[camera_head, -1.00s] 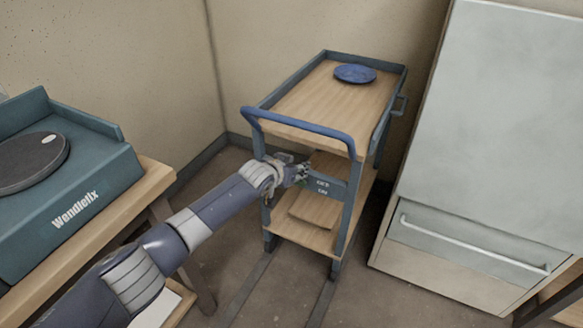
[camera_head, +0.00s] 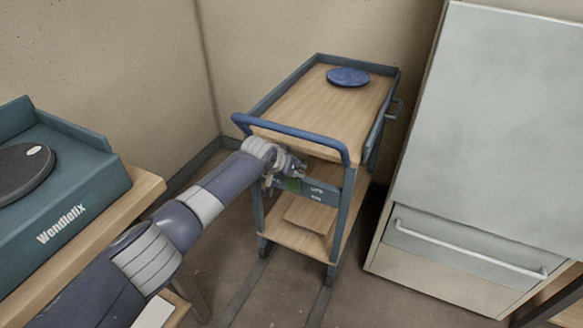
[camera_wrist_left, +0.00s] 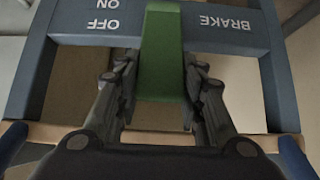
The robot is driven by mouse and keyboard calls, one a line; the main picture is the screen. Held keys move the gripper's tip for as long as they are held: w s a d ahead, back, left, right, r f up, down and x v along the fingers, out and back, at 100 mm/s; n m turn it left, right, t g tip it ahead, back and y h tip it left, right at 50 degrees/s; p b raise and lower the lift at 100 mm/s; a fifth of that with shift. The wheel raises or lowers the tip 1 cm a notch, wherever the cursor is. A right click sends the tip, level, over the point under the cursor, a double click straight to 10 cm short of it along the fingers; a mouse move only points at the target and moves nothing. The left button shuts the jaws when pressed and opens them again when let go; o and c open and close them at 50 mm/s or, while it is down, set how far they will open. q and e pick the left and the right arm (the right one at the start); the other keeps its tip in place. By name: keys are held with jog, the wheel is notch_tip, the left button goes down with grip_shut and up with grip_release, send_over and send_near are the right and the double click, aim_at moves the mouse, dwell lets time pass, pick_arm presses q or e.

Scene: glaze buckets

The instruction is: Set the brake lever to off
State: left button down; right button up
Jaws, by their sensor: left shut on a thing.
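The green brake lever (camera_wrist_left: 161,48) stands on a blue-grey plate (camera_wrist_left: 212,42) marked BRAKE on one side and ON and OFF on the other; the lettering is upside down in the left wrist view. In the head view the lever (camera_head: 292,184) is a small green patch under my left gripper (camera_head: 296,169), below the cart's blue handle. My left gripper, also in the wrist view (camera_wrist_left: 160,88), is shut on the lever, a finger on each side. My right gripper is not in view.
The cart (camera_head: 268,113) has wooden shelves and a blue disc (camera_head: 348,77) on top. Its blue handle (camera_head: 290,130) passes just above my gripper. A teal Wendlefix machine (camera_head: 75,190) stands at left, a pale cabinet (camera_head: 490,130) at right. Floor shows in front of the cart.

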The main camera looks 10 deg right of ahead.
pick_arm(q)
jog(key=c, duration=1)
grip_release()
jog(key=shift+c, duration=0.2)
jog(key=v, duration=1.2)
jog(key=shift+w, duration=0.1)
